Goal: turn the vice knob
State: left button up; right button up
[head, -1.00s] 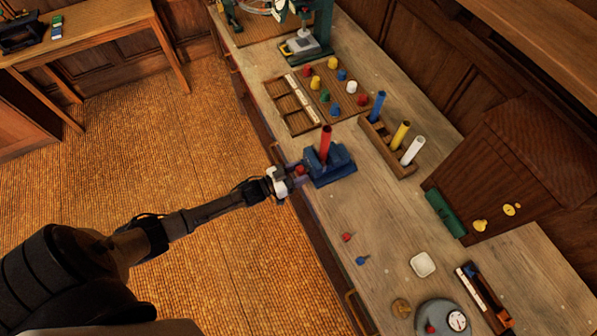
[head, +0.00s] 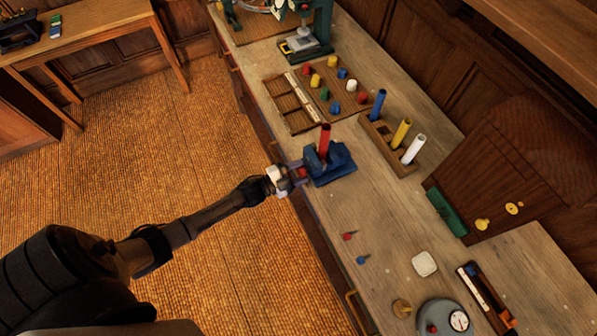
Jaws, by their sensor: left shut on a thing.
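A blue vice (head: 333,167) stands on the workbench near its front edge. A red rod (head: 325,140) stands upright in it. The vice's red knob (head: 301,172) faces the front edge, on the left side of the vice. My left gripper (head: 293,175) is shut on the knob, and its fingers hide part of it. My right gripper is not in the view.
A wooden rack (head: 376,138) with blue, yellow and white rods stands right of the vice. A board of coloured pegs (head: 338,88) and a divided wooden tray (head: 290,104) lie behind. A white dish (head: 424,263) and a round gauge (head: 458,320) are at the lower right. The bench just below the vice is clear.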

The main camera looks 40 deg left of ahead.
pick_arm(q)
jog(key=m+b, duration=0.1)
jog(key=m, duration=0.2)
jog(key=shift+f+m, duration=0.1)
jog(key=shift+m, duration=0.2)
jog(key=m+b, duration=0.1)
jog(key=m, duration=0.2)
jog(key=shift+m, duration=0.3)
jog(key=m+b, duration=0.2)
jog(key=m, duration=0.1)
jog(key=shift+f+m, duration=0.1)
jog(key=shift+m, duration=0.3)
jog(key=m+b, duration=0.2)
jog(key=m, duration=0.1)
jog(key=shift+m, duration=0.7)
jog(key=shift+b, duration=0.3)
